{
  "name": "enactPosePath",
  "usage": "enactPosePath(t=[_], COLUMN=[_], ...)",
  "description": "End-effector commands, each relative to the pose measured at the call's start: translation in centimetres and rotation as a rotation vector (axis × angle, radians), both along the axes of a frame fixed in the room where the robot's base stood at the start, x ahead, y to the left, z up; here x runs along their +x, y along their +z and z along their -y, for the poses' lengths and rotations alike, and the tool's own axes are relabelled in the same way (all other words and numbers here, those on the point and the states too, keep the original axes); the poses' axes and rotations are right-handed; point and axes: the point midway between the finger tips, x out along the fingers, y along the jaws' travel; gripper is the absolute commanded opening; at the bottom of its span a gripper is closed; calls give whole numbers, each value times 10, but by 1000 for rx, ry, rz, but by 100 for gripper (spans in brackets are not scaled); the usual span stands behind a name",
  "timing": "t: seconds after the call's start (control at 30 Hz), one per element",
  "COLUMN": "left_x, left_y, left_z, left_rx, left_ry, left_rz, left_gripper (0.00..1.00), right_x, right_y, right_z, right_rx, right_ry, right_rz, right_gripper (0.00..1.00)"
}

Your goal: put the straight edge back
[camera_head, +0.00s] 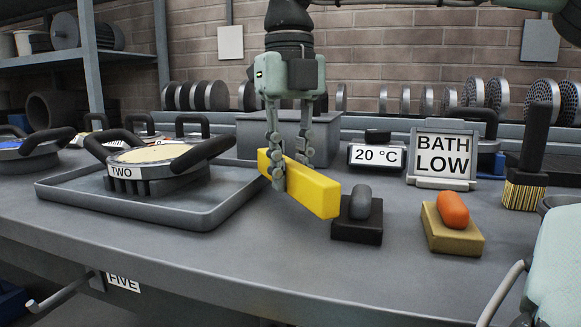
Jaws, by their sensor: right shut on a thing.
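The straight edge appears to be the yellow bar (315,190). My right gripper (291,172) reaches down from above and is shut on the bar near its far left end. The bar slants in the picture, with its near end to the lower right. It seems to be just above the bench, but I cannot tell if it touches. Its near end overlaps the left side of a black block with a grey knob (361,203) in the picture; contact is unclear. My left gripper is not in view.
A grey tray (185,215) holds a round pan labelled TWO (160,168) on the left. A tan block with an orange knob (453,212), a 20 °C display (377,157), a BATH LOW sign (444,155) and a brush (530,165) stand right. The front bench strip is clear.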

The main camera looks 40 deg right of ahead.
Motion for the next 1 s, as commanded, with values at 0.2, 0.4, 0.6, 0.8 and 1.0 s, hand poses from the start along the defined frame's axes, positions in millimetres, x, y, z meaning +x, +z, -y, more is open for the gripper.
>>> enactPosePath(t=[0.2, 0.4, 0.6, 0.8, 1.0], left_x=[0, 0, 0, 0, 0], left_y=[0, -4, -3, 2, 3], left_z=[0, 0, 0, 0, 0], left_rx=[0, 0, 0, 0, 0], left_ry=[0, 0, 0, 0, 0], left_rz=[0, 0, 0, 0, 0], left_gripper=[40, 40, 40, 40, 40], right_x=[0, 0, 0, 0, 0], right_y=[1, -4, -5, -1, 1], right_z=[0, 0, 0, 0, 0], right_rx=[0, 0, 0, 0, 0], right_ry=[0, 0, 0, 0, -1], right_rz=[3, 4, 1, -1, 1], right_gripper=[0, 0, 0, 0, 0])
